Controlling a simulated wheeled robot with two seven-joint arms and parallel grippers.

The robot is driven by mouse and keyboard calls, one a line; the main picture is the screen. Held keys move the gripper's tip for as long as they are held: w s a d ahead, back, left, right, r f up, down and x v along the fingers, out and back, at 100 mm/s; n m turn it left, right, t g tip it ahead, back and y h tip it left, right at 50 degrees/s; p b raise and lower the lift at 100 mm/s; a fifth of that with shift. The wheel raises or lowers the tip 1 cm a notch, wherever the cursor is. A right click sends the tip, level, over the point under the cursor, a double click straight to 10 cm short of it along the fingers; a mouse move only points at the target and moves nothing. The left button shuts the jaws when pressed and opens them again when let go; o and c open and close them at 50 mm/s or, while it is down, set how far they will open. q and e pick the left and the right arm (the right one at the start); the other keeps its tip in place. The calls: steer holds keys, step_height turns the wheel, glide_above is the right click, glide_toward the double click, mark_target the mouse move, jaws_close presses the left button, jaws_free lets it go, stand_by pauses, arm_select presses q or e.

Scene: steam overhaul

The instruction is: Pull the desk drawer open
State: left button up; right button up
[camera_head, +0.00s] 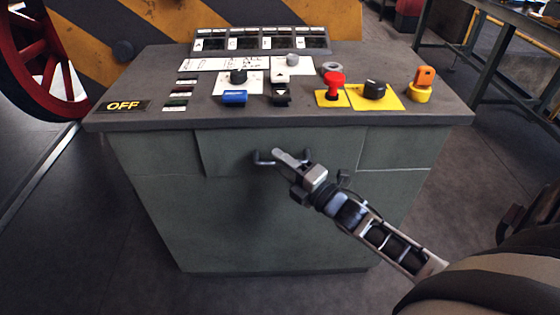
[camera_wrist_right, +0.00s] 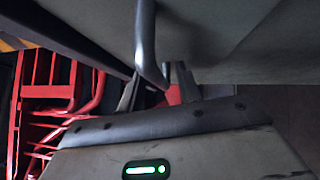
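The grey desk (camera_head: 160,155) stands in front of me. Its drawer front (camera_head: 228,148) sits under the top and looks shut, about flush with the panels beside it. A metal bar handle (camera_head: 262,160) is on the drawer front. My right gripper (camera_head: 287,160) is at the handle and hides its middle. In the right wrist view the handle (camera_wrist_right: 147,45) runs down to the fingers of my right gripper (camera_wrist_right: 157,88). The fingers look apart, one on each side of the bar; I cannot tell whether either touches it. My left gripper is not in view.
The desk top holds a red knob (camera_head: 333,85), a black knob (camera_head: 374,90), a blue switch (camera_head: 234,97) and an orange lever (camera_head: 425,78). A red wheel (camera_head: 75,60) is at the left. A workbench (camera_head: 520,50) is at the right. Floor in front is clear.

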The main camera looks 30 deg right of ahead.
steer(key=shift+w+a, duration=0.1)
steer(key=shift+w, duration=0.3)
steer(key=shift+c, duration=0.2)
